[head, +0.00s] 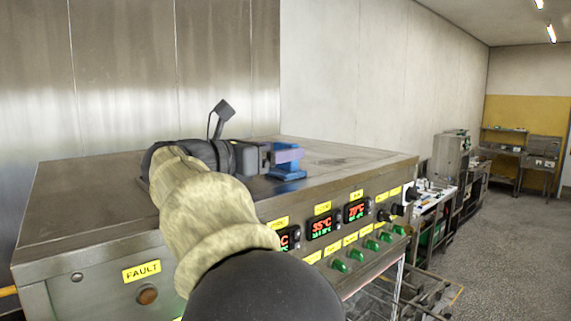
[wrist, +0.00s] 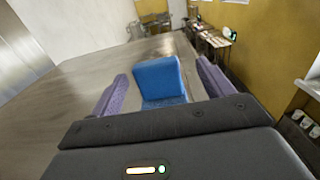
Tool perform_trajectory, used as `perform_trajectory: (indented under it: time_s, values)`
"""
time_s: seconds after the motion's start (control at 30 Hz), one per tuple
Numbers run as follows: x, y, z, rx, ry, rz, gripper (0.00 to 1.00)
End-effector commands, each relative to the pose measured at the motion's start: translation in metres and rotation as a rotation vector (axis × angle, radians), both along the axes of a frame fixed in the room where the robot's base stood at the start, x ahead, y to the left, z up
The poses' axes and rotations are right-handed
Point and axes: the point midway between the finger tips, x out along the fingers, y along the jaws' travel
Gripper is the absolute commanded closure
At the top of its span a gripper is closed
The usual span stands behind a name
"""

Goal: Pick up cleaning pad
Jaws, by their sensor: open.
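The cleaning pad (head: 290,174) is blue and rests on the metal top of the machine, near its front edge. In the wrist view the cleaning pad (wrist: 158,78) shows a raised blue block over a flatter blue base. My gripper (head: 287,155) is low over the machine top at the pad, and its arm reaches in from below. In the wrist view my open gripper (wrist: 162,70) has one purple finger on each side of the raised block, with gaps visible on both sides. The fingers partly hide the pad in the head view.
The machine's steel top (head: 90,195) is largely clear around the pad. Its front panel has lit displays (head: 323,226), green buttons and black knobs (head: 385,214). A steel wall (head: 170,70) stands behind. Other equipment (head: 452,160) lines the wall at right, beside open floor (head: 510,235).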

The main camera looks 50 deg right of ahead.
Motion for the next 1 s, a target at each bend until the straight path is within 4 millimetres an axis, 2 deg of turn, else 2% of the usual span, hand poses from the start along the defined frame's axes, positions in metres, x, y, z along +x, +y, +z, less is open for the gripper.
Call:
perform_trajectory:
  time_s: [0.17, 0.43, 1.0]
  values:
    - [0.0, -0.013, 0.003, -0.001, 0.001, -0.003, 0.2]
    - [0.0, -0.048, 0.004, 0.0, 0.0, 0.0, 0.2]
    - [-0.002, -0.053, 0.003, 0.0, 0.0, -0.004, 0.2]
